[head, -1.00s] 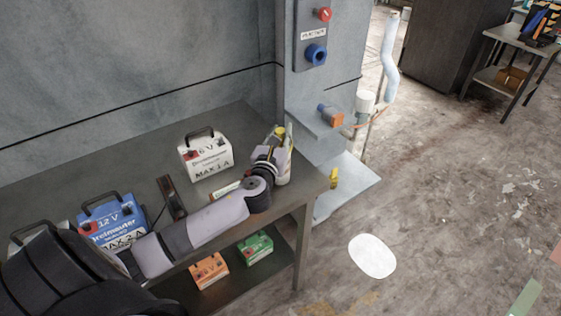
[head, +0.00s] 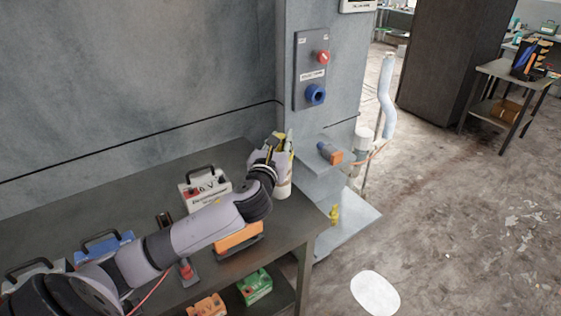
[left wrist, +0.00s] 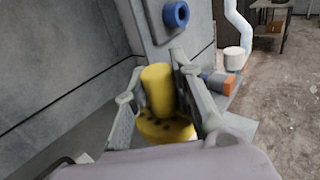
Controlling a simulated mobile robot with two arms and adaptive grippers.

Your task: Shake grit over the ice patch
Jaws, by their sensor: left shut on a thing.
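The ice patch (head: 376,293) is a white oval on the floor at the bottom, right of the bench. My left gripper (head: 272,150) is shut on the grit shaker (head: 284,186), a pale container with a yellow top, near the bench's right end. The shaker looks upright and a little above the bench top; its exact height is hard to tell. In the left wrist view, the shaker's yellow top (left wrist: 158,92) shows between the two fingers, with dark spots on its wider yellow part. My right gripper is not in view.
The grey bench (head: 285,232) carries a white 6 V battery box (head: 205,185), a blue box (head: 106,248) and an orange item (head: 238,238). A wall ledge (head: 322,158) holds an orange-and-blue item. A switch panel (head: 311,70) is above. The floor right of the bench is open.

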